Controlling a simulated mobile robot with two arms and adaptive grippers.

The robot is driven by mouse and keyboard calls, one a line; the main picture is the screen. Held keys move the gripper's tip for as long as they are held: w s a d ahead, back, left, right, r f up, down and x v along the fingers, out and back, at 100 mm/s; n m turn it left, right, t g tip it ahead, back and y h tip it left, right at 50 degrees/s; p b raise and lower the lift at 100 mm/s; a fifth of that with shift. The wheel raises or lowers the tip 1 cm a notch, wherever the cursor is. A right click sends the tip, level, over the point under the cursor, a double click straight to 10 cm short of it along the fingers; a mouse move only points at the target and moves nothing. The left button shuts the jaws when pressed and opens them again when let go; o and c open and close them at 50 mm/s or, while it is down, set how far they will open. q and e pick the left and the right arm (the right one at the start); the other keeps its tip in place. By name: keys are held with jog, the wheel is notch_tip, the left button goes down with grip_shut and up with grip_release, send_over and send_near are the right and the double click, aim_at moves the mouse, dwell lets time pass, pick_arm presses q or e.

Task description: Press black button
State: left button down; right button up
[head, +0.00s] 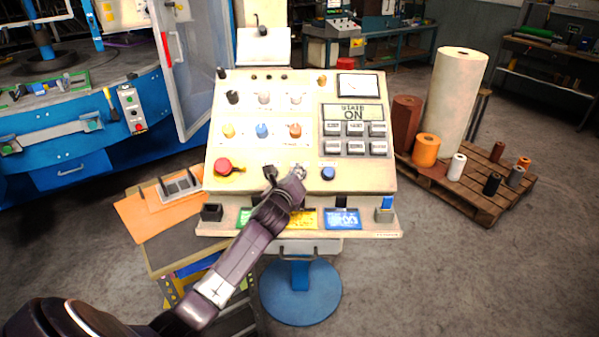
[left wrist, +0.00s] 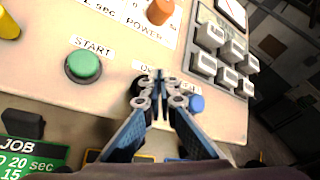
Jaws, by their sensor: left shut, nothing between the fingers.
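The control panel (head: 310,184) has a sloped beige face with a lower row of buttons. My left gripper (head: 299,172) is over that lower row, with its fingers shut and empty. In the left wrist view the fingertips (left wrist: 158,76) meet over the panel. A black button (left wrist: 138,86) shows partly behind the fingers, just left of the tips. I cannot tell whether the tips touch it. A green START button (left wrist: 83,66) is to its left and a blue button (left wrist: 196,103) to its right. In the head view my gripper hides the black button. My right gripper is not in view.
A red mushroom button (head: 223,166) is at the panel's left. Colored knobs (head: 262,130) and grey keys (head: 353,128) sit higher up. Small bins line the front ledge. A pallet (head: 478,200) with foil rolls stands to the right. Floor at front right is clear.

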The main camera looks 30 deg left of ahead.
pick_arm(q)
jog(key=shift+w+a+f, duration=0.1)
jog(key=shift+w+f, duration=0.1)
jog(key=shift+f, duration=0.25)
dwell(0.6)
jog(key=shift+r, duration=0.1)
jog(key=shift+s+d+r+p, duration=0.3)
jog(key=shift+s+r+p, duration=0.15)
jog(key=shift+r+p, duration=0.35)
jog(key=r+p, duration=0.1)
jog(key=s+d+r+p, duration=0.1)
jog(key=p, duration=0.1)
jog(key=s+r+p, duration=0.1)
jog(key=r+p, duration=0.1)
jog(key=shift+s+d, duration=0.2)
jog(key=shift+d, duration=0.05)
jog(key=shift+f, duration=0.1)
dwell(0.5)
